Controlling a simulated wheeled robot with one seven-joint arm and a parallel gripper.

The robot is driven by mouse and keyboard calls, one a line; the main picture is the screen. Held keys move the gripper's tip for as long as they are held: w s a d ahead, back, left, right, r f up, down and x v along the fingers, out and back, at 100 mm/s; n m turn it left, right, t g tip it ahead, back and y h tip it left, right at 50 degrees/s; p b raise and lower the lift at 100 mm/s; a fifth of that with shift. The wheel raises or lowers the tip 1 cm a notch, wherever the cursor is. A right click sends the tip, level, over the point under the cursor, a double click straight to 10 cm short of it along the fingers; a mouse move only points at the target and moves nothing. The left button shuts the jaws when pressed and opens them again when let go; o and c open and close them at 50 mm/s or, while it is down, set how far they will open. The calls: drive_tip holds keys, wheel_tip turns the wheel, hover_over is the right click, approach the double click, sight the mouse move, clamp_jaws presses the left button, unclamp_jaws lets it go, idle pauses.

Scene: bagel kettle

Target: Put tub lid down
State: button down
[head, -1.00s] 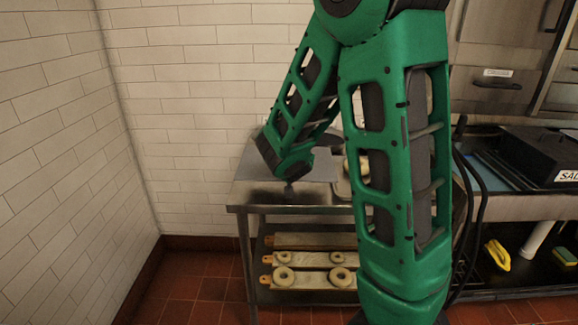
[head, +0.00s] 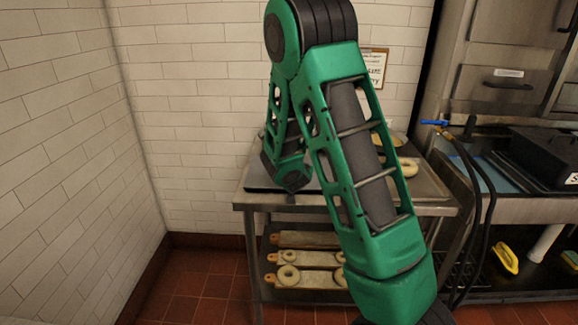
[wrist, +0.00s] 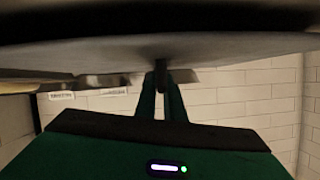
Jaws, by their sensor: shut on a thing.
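The tub lid (wrist: 235,50) is a broad grey flat surface that spans the top of the wrist view, very close to the camera. My gripper is shut on it, but the fingertips are not clearly visible. In the head view my green arm reaches over the left part of the steel table (head: 428,208), and the arm hides the gripper. A flat dark grey edge (head: 257,181) shows beside my wrist at table height; I cannot tell whether it is the lid or touches the table. I cannot make out the tub.
A bagel (head: 409,168) lies on the table's right part. Boards with bagels (head: 308,258) fill the shelf below. A tiled wall stands behind and left. To the right are hoses (head: 474,190), a sink counter and a black box (head: 545,152).

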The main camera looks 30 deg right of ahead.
drive_tip(key=c, duration=1.8)
unclamp_jaws()
drive_tip(key=shift+f, duration=0.1)
drive_tip(key=shift+c, duration=0.2)
drive_tip(key=v, duration=1.2)
drive_tip(key=s+d+g, duration=0.1)
drive_tip(key=s+d, duration=0.1)
drive_tip(key=s, duration=0.1)
drive_tip(key=s+d+m+g+h, duration=0.1)
drive_tip(key=s+d+g, duration=0.1)
drive_tip(key=s+d, duration=0.1)
drive_tip(key=shift+s+d+f+m, duration=0.15)
drive_tip(key=shift+s+d+m, duration=0.05)
drive_tip(key=shift+d+m, duration=0.1)
drive_tip(key=s+d+g+y, duration=0.2)
drive_tip(key=s+g, duration=0.2)
drive_tip(key=s, duration=0.7)
drive_tip(key=s+a+r+n+g+y, duration=0.1)
drive_tip(key=s+a+g+y, duration=0.1)
drive_tip(key=s, duration=0.7)
drive_tip(key=s+a+r+n+g+y, duration=0.1)
drive_tip(key=s+a+n+g+y, duration=0.1)
drive_tip(key=s+a, duration=0.5)
drive_tip(key=shift+s+r+g+y, duration=0.4)
drive_tip(key=shift+s+y, duration=0.5)
drive_tip(key=shift+s, duration=0.25)
